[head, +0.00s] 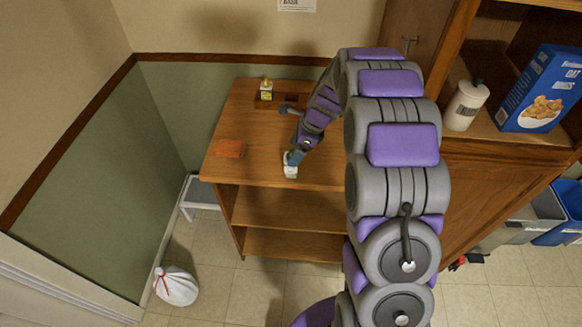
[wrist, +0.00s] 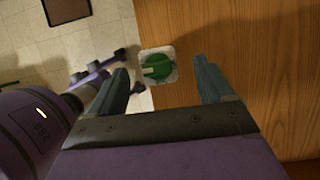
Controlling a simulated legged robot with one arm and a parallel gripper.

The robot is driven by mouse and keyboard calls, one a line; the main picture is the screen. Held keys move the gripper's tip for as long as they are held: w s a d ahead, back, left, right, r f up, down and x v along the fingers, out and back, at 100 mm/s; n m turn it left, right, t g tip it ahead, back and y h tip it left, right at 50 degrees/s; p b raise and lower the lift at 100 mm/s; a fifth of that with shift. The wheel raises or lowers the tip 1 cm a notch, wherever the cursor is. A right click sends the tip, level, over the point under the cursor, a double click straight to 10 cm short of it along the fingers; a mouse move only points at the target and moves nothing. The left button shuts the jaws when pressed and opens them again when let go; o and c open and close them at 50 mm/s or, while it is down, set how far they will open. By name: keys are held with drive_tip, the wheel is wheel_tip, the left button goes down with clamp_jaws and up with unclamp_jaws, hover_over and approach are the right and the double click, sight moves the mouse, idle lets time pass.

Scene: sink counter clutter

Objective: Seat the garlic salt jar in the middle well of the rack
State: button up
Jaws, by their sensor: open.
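The jar taken as the garlic salt jar (head: 290,172) stands near the front edge of the wooden counter. The wrist view shows its round green lid (wrist: 157,66) from above; its label cannot be read. My gripper (head: 293,157) is open at the jar, and in the wrist view its fingers (wrist: 163,72) lie either side of the lid with gaps. I cannot tell how far down they reach. The dark brown rack (head: 291,99) is at the back of the counter. A yellow-topped jar (head: 266,89) stands at its left end. My arm is close to the rack's right part.
An orange-brown block (head: 230,148) lies on the counter's left side. The counter (head: 245,110) is clear between it and the rack. A cabinet at right holds a white canister (head: 465,105) and a blue box (head: 540,90). A grey stool (head: 199,194) and white bag (head: 176,286) are on the floor.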

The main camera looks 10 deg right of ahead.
drive_tip(key=b+x, duration=0.1)
drive_tip(key=x, duration=0.4)
drive_tip(key=shift+a, duration=0.1)
drive_tip(key=shift+s, duration=0.1)
drive_tip(key=c, duration=1.2)
drive_tip(key=shift+r, duration=0.1)
